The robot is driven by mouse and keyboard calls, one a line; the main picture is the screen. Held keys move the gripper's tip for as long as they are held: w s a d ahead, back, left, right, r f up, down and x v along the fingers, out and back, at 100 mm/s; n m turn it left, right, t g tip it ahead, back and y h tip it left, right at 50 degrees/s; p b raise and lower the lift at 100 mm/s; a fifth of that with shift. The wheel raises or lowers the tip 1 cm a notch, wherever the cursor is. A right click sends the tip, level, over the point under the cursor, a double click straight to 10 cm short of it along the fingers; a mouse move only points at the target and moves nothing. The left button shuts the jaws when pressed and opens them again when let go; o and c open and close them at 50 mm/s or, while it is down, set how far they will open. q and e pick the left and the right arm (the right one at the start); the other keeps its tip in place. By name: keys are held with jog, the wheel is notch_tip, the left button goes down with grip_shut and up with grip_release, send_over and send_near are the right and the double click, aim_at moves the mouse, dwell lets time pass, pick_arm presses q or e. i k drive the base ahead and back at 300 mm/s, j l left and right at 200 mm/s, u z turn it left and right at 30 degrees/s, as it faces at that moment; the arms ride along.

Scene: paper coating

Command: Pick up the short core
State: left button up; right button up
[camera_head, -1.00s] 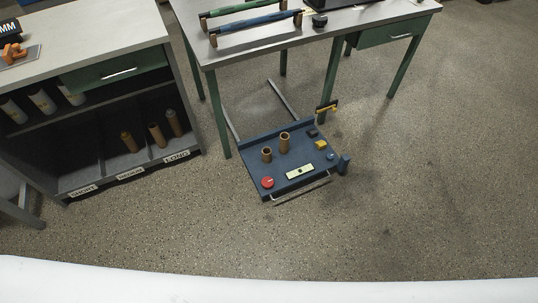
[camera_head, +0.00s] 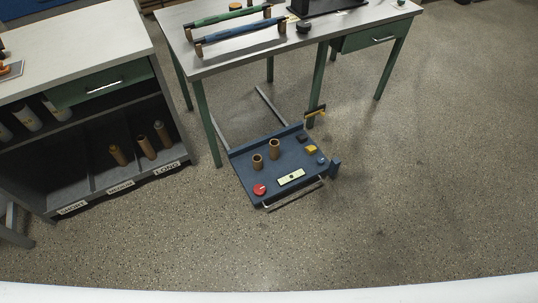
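A short brown cardboard core (camera_head: 257,161) stands upright on the left part of a low blue cart (camera_head: 291,189). A slightly taller brown core (camera_head: 274,149) stands just right of it. More brown cores (camera_head: 147,146) lean in the lower shelf of the cabinet at left, in the sections labelled MEDIUM and LONG. The section labelled SHORT (camera_head: 72,208) shows no core. Neither of my grippers is in view.
The cart also carries a red round item (camera_head: 260,189), a pale level-like bar (camera_head: 291,177) and a yellow block (camera_head: 311,150). A grey table (camera_head: 245,53) with green legs stands behind it. The shelf cabinet (camera_head: 85,40) is at left. Floor in front and right is clear.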

aim_at(257, 159)
jog(key=i+j, duration=0.15)
jog(key=j, duration=0.4)
jog(key=i+j+z, duration=0.15)
jog(key=j, duration=0.35)
jog(key=i+j, duration=0.2)
jog(key=j, duration=0.35)
jog(key=i+j+z, duration=0.15)
jog(key=j, duration=0.4)
jog(key=i+j, duration=0.1)
jog(key=j, duration=0.45)
jog(key=i+j+z, duration=0.15)
jog(key=j, duration=0.4)
jog(key=k, duration=0.05)
